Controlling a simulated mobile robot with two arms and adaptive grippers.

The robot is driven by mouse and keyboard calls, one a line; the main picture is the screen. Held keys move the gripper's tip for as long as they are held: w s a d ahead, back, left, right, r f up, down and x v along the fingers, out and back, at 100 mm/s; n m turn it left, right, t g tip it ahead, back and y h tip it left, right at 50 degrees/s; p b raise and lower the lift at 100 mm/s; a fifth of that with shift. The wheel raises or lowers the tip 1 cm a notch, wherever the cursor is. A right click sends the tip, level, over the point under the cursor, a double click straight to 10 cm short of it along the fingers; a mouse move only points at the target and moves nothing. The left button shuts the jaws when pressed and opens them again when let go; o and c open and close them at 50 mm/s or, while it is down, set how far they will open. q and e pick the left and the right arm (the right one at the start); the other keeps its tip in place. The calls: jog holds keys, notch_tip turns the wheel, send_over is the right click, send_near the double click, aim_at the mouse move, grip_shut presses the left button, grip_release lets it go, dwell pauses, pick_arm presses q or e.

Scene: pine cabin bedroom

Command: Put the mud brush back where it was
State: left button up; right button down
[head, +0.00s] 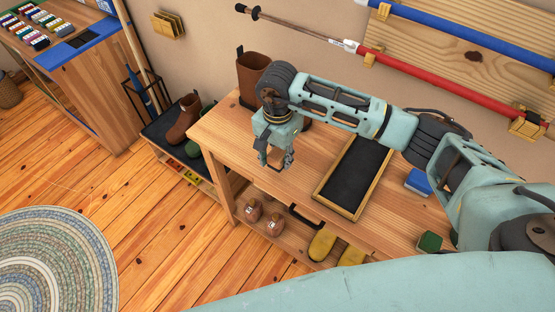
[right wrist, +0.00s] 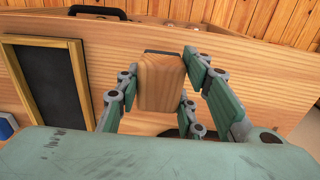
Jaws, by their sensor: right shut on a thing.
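The mud brush (right wrist: 162,82) shows in the right wrist view as a pale wooden block with a dark strip along its top edge. My right gripper (head: 276,160) is shut on it, with the fingers on both sides of the block. In the head view the gripper hangs over the left part of the wooden bench (head: 222,130), beside the brown boot (head: 250,72), and the brush is mostly hidden by the fingers. I cannot tell whether the brush touches the bench top. My left gripper is not in view.
A wood-framed black tray (head: 352,180) lies on the bench, right of my gripper. A blue item (head: 418,181) and a green block (head: 430,241) lie farther right. A boot tray (head: 161,131) stands left of the bench. Slippers (head: 322,243) sit below. Poles (head: 430,84) hang on the wall.

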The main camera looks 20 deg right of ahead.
aim_at(278, 162)
jog(key=shift+w+f, duration=0.25)
jog(key=shift+w, duration=0.05)
notch_tip(278, 162, down, 3)
jog(key=shift+s+p, duration=0.1)
jog(key=shift+p, duration=0.7)
jog(key=shift+f, duration=0.4)
jog(key=shift+f, duration=0.1)
jog(key=shift+f+b, duration=0.15)
jog(key=shift+b, duration=0.15)
jog(key=c, duration=1.2)
grip_release()
